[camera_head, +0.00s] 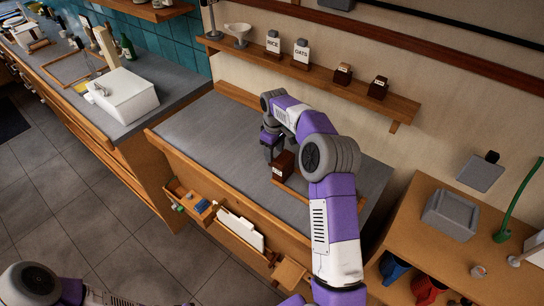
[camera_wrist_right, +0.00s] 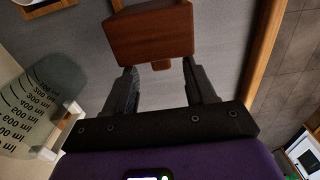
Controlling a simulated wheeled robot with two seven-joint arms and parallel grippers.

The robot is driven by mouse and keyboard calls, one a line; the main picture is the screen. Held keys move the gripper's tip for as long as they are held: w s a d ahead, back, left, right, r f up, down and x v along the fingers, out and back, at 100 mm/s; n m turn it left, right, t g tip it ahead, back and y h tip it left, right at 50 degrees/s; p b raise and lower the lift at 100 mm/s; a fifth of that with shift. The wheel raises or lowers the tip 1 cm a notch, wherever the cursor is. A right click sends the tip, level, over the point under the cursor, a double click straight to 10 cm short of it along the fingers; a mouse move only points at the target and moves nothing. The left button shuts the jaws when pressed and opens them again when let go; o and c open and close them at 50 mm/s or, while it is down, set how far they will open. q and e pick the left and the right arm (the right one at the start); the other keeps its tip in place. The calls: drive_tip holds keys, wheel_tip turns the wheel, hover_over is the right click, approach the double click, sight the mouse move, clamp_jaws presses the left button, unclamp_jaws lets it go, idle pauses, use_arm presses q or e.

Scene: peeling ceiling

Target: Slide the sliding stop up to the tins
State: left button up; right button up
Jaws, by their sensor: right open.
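A dark red-brown wooden block (camera_head: 284,165), which looks like the sliding stop, stands on the grey counter beside my right gripper. In the right wrist view the block (camera_wrist_right: 152,33) is just beyond the fingertips, with a small brown piece low at its front. My right gripper (camera_head: 272,146) points down at the counter. Its two fingers (camera_wrist_right: 160,78) are apart with nothing between them. I cannot make out tins on the counter; my right arm hides part of it. My left arm shows at the lower left, but its gripper is out of view.
A clear vessel with ml marks (camera_wrist_right: 35,105) is at the left of the wrist view. The wall shelf (camera_head: 300,72) holds labelled jars (camera_head: 301,50) and small brown containers (camera_head: 343,75). A white box (camera_head: 122,96) is on the left counter. The grey counter's left part is bare.

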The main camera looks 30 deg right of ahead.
wheel_tip(320, 180, down, 4)
drive_tip(key=shift+w+f, duration=0.1)
drive_tip(key=shift+f, duration=0.1)
clamp_jaws()
idle(0.4)
